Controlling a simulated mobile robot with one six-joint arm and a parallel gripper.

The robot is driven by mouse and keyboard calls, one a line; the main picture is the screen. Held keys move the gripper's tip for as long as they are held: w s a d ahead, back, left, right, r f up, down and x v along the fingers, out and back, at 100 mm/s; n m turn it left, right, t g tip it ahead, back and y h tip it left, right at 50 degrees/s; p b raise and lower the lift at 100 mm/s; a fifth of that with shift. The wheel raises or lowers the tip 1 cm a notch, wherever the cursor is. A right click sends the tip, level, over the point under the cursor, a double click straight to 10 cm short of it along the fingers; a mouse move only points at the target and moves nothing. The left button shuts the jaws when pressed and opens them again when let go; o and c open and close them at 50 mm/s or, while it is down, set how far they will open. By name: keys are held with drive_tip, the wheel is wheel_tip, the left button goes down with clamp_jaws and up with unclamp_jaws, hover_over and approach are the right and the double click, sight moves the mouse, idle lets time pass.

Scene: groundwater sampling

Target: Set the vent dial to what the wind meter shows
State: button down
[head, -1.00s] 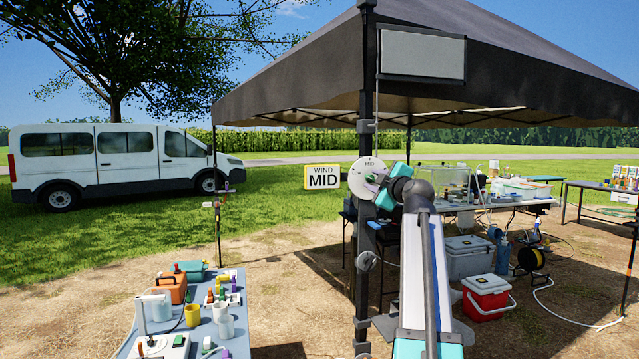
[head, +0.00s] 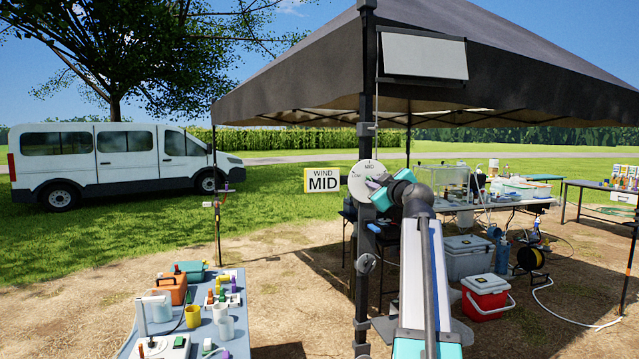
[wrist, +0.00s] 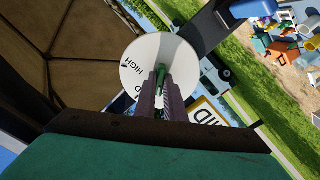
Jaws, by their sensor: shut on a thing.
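The wind meter sign (head: 322,179) reads "WIND MID"; part of it shows in the wrist view (wrist: 205,113). The vent dial (head: 359,169) is a white disc on the dark tent post, with LOW at its left and MID at its top in the head view. In the wrist view the dial (wrist: 137,62) shows HIGH, with another label partly hidden by my fingers. My gripper (head: 374,186) is at the dial, shut on its green knob (wrist: 163,77). The fingers cover much of the knob, so I cannot tell exactly where it points. The vent flap (head: 424,56) hangs tilted above.
The tent post (head: 366,110) stands right by my gripper. A table (head: 232,335) with cups and bottles is at the lower left. Under the tent are another table, a grey cooler (head: 467,259) and a red cooler (head: 486,300). Open ground lies between.

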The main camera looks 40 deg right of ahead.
drive_tip(key=shift+f+m+p, duration=0.15)
drive_tip(key=shift+m+p, duration=1.55)
drive_tip(key=shift+m, duration=2)
drive_tip(key=c, duration=1.8)
unclamp_jaws()
drive_tip(key=shift+o, duration=0.2)
drive_tip(key=b+v, duration=0.4)
drive_tip(key=v, duration=1)
drive_tip(key=shift+b, duration=0.4)
drive_tip(key=shift+w+d, duration=0.1)
